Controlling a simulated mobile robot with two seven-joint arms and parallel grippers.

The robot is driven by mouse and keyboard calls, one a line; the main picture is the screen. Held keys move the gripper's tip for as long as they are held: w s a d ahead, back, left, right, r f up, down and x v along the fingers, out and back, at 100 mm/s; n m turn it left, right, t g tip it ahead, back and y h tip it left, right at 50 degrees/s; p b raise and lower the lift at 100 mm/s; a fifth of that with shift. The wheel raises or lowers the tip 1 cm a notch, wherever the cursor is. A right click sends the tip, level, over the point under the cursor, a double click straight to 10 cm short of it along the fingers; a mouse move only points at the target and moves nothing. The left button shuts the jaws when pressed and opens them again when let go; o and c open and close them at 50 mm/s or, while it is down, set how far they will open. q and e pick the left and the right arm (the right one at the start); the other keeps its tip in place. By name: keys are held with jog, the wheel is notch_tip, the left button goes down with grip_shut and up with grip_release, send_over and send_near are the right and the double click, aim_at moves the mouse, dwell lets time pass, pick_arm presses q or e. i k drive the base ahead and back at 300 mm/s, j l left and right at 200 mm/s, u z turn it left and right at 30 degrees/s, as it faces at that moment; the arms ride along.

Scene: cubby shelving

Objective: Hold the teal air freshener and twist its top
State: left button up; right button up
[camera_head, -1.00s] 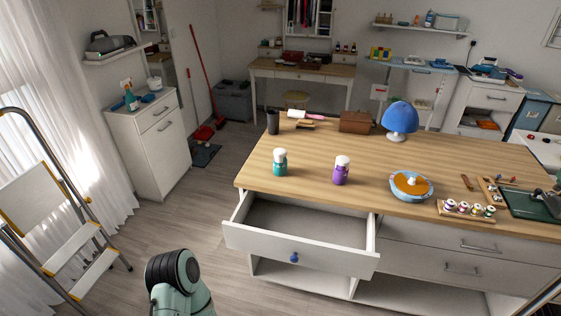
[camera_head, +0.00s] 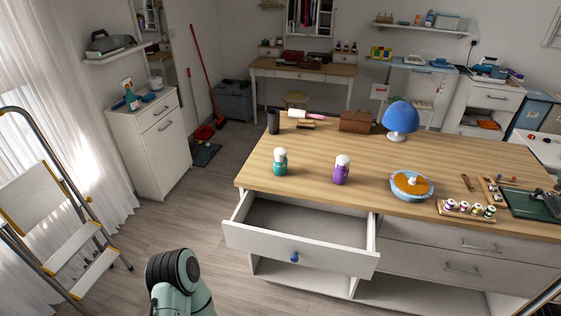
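The teal air freshener (camera_head: 280,166) stands upright on the wooden tabletop near its left front edge. It has a teal body and a white top. A similar purple one (camera_head: 341,172) with a white top stands to its right. Part of my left arm shows at the bottom, in front of the dresser and well short of the air freshener. Its gripper fingers cannot be made out. My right gripper is not in view; only a dark piece shows at the bottom right corner.
The dresser's top left drawer (camera_head: 298,247) stands open and empty below the air freshener. A blue bowl (camera_head: 398,190), spool rack (camera_head: 466,211), blue lamp (camera_head: 400,118), wooden box (camera_head: 356,122) and dark cup (camera_head: 273,122) are on the tabletop (camera_head: 450,155). A stepladder (camera_head: 30,200) stands at left.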

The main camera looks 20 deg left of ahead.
aim_at(279, 153)
jog(key=u, duration=0.4)
jog(key=i+j+u, duration=0.1)
jog(key=u, duration=0.3)
jog(key=i+u, duration=0.15)
jog(key=u, duration=0.25)
jog(key=i+j+u, duration=0.1)
jog(key=i+u, duration=0.65)
jog(key=i+l+u, duration=0.1)
jog(key=i+u, duration=0.25)
jog(key=i+z, duration=0.45)
jog(key=i, duration=0.3)
jog(key=i+j+z, duration=0.2)
jog(key=i+z, duration=0.25)
jog(key=i, duration=0.3)
jog(key=i+z, duration=0.1)
jog(key=i, duration=0.7)
jog(key=i+j+z, duration=0.15)
jog(key=i, duration=0.6)
jog(key=i+z, duration=0.1)
jog(key=z, duration=1.6)
